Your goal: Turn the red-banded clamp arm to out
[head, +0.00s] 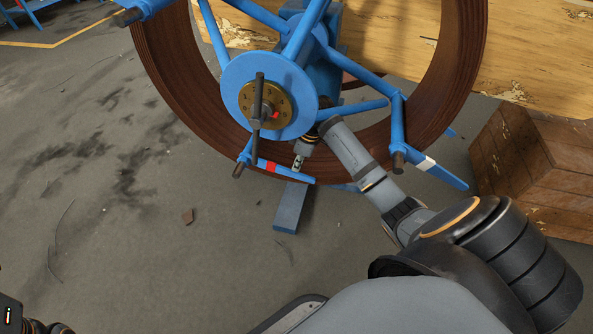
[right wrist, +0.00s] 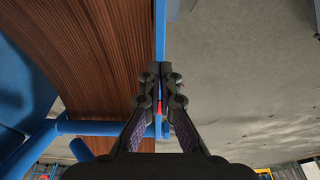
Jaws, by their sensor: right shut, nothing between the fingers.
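The red-banded clamp arm (head: 290,173) is a blue bar with a red band, at the lower end of a spoke of the blue reel. It slants down to the right across the brown coil's lower rim. My right gripper (head: 298,163) is beside it, partly hidden by its own wrist in the head view. In the right wrist view the right gripper (right wrist: 160,68) is shut and empty, its tips at the blue bar (right wrist: 160,30). Red shows between the fingers (right wrist: 160,106). Whether they touch is unclear. My left gripper's body (head: 10,313) shows at the lower left, its fingers out of frame.
The brown coil (head: 169,75) surrounds the blue hub, which has a brass dial (head: 280,107) and a dark handle. A white-banded clamp arm (head: 445,174) is at the right. A wooden crate (head: 545,170) stands farther right. The floor at left is mostly clear.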

